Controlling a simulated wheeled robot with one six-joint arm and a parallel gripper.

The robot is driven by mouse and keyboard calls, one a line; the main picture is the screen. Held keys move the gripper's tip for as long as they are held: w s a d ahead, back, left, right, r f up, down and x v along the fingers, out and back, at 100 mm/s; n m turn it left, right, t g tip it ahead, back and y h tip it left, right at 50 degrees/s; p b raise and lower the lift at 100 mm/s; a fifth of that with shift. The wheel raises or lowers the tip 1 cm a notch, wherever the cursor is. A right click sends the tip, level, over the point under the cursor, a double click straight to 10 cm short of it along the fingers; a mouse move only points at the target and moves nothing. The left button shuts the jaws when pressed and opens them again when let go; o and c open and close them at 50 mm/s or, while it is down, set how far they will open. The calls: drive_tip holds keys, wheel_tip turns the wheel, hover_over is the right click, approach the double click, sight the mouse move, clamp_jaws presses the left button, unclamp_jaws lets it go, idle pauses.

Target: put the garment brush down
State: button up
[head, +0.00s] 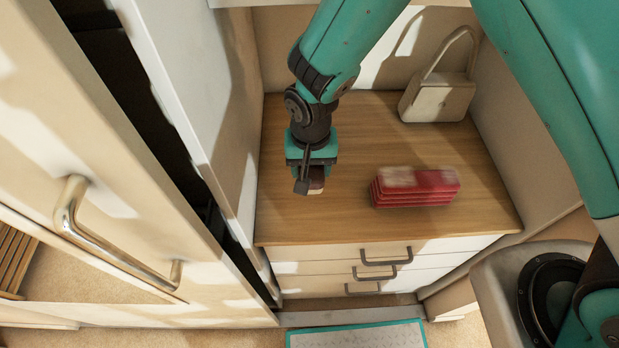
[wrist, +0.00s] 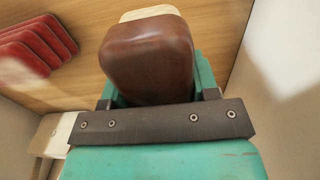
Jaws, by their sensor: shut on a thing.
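My gripper (head: 311,183) hangs over the left part of the wooden dresser top (head: 335,222). It is shut on the garment brush (head: 316,187), which mostly hides behind the jaws in the head view. In the wrist view the garment brush (wrist: 148,58) shows a brown rounded back and a pale strip at its far edge. The wooden top (wrist: 75,18) lies beyond the brush. I cannot tell whether the brush touches the top.
A stack of red folded items (head: 415,187) lies right of my gripper. A pale handbag (head: 437,97) stands at the back right. A tall white panel (head: 185,75) rises close on the left. The dresser front has drawers with dark handles (head: 386,256). The front middle of the top is clear.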

wheel_tip(320, 180, down, 8)
drive_tip(key=shift+f+p, duration=0.15)
drive_tip(key=shift+p, duration=0.8)
drive_tip(key=shift+f, duration=0.15)
drive_tip(key=shift+f, duration=0.1)
drive_tip(key=shift+f, duration=0.15)
drive_tip(key=o, duration=1)
drive_tip(key=shift+c, duration=0.2)
drive_tip(key=shift+r+b, duration=0.95)
drive_tip(key=shift+r, duration=3.05)
